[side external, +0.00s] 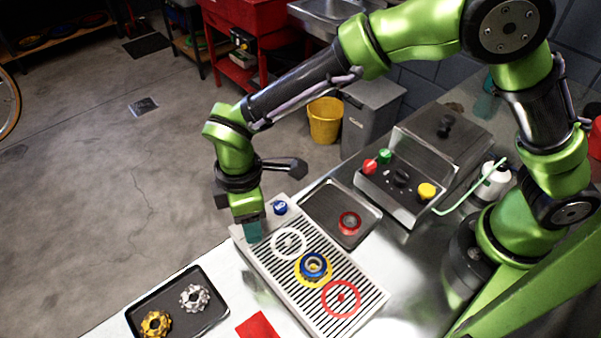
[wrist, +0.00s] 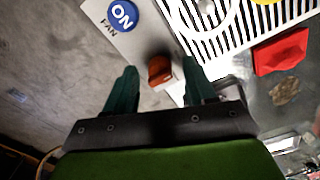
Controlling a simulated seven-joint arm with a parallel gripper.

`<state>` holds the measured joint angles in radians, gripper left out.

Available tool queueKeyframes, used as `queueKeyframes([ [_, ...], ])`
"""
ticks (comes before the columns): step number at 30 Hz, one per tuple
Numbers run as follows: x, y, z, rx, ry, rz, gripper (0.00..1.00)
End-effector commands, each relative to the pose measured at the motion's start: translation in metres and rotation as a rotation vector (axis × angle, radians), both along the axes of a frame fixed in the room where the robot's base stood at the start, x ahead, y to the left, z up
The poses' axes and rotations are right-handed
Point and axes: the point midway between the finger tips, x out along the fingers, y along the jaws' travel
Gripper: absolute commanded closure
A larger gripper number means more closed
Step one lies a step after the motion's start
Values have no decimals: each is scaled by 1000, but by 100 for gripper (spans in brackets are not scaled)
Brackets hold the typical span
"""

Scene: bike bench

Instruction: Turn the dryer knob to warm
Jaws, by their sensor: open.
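The dryer (side external: 378,293) is a pale box with a slotted black-and-white top, standing on the metal bench. Its orange-brown knob (wrist: 160,72) shows in the wrist view on the plain end panel; my gripper hides it in the side external view. My gripper (side external: 253,232) is open at the dryer's left end, pointing down. In the wrist view its two teal fingers (wrist: 159,75) stand on either side of the knob, with visible gaps. I cannot tell how deep the fingertips reach around it. The knob's setting marks are not readable.
A blue fan ON button (wrist: 123,15) is close to the knob. White, yellow and red rings mark the grate; a blue ringed part (side external: 314,264) sits on the yellow one. A black tray (side external: 205,325) with two sprockets, a red cloth (side external: 258,327) and a metal control box (side external: 400,207) stand nearby.

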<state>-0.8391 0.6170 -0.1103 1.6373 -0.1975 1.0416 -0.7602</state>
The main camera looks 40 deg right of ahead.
Motion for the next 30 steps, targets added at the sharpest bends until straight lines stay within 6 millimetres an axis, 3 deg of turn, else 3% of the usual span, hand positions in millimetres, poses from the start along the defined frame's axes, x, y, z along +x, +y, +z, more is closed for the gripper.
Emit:
queueKeyframes([
  [5,0,0,0,0,0,0,45],
  [16,0,0,0,0,0,0,100],
  [30,0,0,1,0,1,-120,100],
])
